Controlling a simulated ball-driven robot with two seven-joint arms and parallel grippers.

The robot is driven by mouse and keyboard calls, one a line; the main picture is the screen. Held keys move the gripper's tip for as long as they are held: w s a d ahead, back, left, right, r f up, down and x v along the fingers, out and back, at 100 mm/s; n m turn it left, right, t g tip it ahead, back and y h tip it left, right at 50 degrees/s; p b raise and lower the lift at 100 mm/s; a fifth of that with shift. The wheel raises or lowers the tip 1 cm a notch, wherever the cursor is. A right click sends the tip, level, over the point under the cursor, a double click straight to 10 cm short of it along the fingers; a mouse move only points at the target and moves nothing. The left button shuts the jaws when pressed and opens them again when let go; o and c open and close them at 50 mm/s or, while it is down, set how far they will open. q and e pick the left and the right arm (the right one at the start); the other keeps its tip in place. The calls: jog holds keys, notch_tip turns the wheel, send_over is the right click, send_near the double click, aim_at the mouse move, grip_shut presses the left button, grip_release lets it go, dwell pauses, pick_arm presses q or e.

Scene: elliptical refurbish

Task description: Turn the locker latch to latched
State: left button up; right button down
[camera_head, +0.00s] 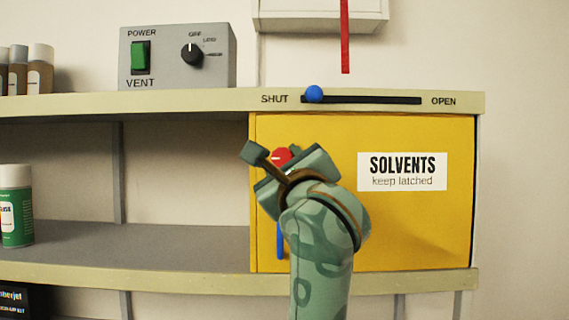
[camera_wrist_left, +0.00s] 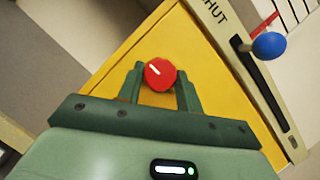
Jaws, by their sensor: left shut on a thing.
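The yellow locker door (camera_head: 420,225) carries a label reading "SOLVENTS keep latched". The latch is a round red knob (camera_head: 281,156) with a white mark, near the door's upper left, partly hidden behind my left gripper (camera_head: 277,165). In the left wrist view the red knob (camera_wrist_left: 160,73) sits between the two green fingers of my left gripper (camera_wrist_left: 160,84), which is shut on it. The white mark lies at the knob's upper left in that view. No latched or unlatched wording shows beside the knob. My right gripper is not in view.
A slider with a blue knob (camera_head: 314,93) stands near SHUT on the shelf edge above. A blue handle (camera_head: 280,240) hangs below the gripper. A grey vent box (camera_head: 178,72) stands on the top shelf, and a spray can (camera_head: 15,206) stands at left.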

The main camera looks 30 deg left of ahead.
pick_arm(q)
jog(key=o, duration=1)
jog(key=b+v, duration=0.3)
jog(key=v, duration=1.3)
jog(key=shift+d+f, duration=0.1)
jog(key=shift+f, duration=0.1)
